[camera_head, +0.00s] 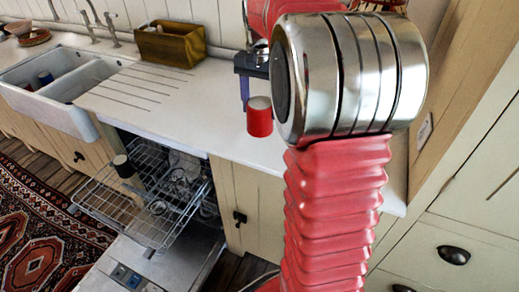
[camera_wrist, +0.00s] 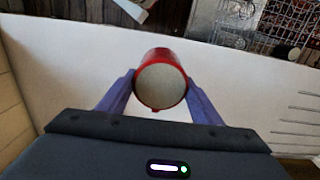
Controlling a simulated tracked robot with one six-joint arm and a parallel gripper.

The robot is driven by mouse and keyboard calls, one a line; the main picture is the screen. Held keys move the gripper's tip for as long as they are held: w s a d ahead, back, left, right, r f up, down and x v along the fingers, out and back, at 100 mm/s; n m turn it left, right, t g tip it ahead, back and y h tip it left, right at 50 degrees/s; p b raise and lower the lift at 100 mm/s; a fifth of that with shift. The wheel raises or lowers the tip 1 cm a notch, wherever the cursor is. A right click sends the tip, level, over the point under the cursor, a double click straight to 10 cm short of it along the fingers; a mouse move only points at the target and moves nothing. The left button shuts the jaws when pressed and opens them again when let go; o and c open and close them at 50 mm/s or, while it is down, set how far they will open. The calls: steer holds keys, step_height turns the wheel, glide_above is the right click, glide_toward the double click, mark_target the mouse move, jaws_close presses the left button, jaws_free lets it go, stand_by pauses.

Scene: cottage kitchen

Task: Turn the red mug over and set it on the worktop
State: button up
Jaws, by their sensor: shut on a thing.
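The red mug (camera_head: 259,122) is over the white worktop (camera_head: 205,115), beside my large silver wrist joint in the head view. It looks upright along its axis, with a pale round end facing up. I cannot tell whether that end is its base or its inside, nor whether the mug touches the worktop. In the wrist view the mug (camera_wrist: 160,54) sits between the two blue fingers of my gripper (camera_wrist: 160,88), which is shut on its sides. The pale end faces the wrist camera. The handle is not clearly visible.
An open dishwasher with a pulled-out rack (camera_head: 150,205) and a dark cup (camera_head: 123,166) is below the worktop at left. A white double sink (camera_head: 62,85) holds small cups. A yellow-brown box (camera_head: 170,45) stands at the back. The ribbed drainboard between is clear.

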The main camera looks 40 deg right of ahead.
steer(key=shift+s+d, duration=0.1)
steer(key=shift+d, duration=0.2)
steer(key=shift+f, duration=0.2)
step_height(320, 180, down, 6)
steer(key=shift+r, duration=0.1)
steer(key=shift+f, duration=1.9)
steer(key=o, duration=1.3)
